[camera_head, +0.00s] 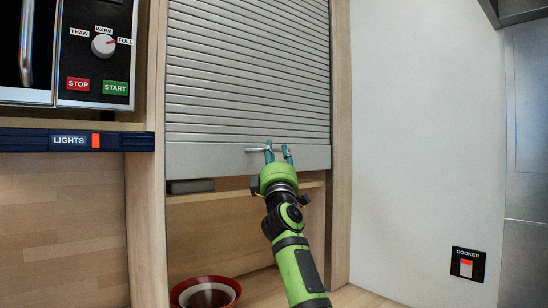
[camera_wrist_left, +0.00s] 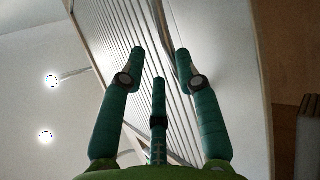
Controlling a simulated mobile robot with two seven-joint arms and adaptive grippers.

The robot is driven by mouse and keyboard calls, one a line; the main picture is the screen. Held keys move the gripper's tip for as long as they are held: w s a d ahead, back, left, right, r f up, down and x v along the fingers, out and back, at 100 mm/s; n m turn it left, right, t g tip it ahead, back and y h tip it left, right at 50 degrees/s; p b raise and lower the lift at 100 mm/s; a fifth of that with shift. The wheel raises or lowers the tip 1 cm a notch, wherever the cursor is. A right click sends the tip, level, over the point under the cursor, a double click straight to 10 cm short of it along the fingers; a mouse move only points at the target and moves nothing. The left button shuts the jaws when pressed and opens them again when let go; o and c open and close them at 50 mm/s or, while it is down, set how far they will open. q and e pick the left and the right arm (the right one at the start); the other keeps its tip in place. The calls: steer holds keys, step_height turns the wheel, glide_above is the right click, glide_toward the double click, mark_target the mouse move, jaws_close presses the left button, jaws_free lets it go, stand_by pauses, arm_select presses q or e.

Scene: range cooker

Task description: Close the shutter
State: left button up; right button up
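The grey slatted shutter (camera_head: 248,80) is partly down in its wooden cabinet. Its flat bottom bar (camera_head: 205,158) hangs above an open gap. A thin metal handle (camera_head: 252,150) runs across this bar. My left gripper (camera_head: 278,148) reaches up from below, with its teal fingertips at the handle. The fingertips are apart, spaced along the handle; whether they touch it I cannot tell. In the left wrist view, the spread fingers (camera_wrist_left: 160,52) point up towards the shutter slats (camera_wrist_left: 118,35). My right gripper is not in view.
Below the shutter are a wooden shelf (camera_head: 240,193) with a dark grey item (camera_head: 190,186), and a red-rimmed bowl (camera_head: 180,294) lower down. A microwave (camera_head: 100,50) and lights panel (camera_head: 30,140) stand left. A cooker switch (camera_head: 467,264) is on the right wall.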

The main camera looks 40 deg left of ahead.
arm_select(q)
steer(key=b+v, duration=0.2)
steer(key=v, duration=0.2)
steer(key=shift+d+r, duration=0.1)
steer(key=shift+r, duration=0.1)
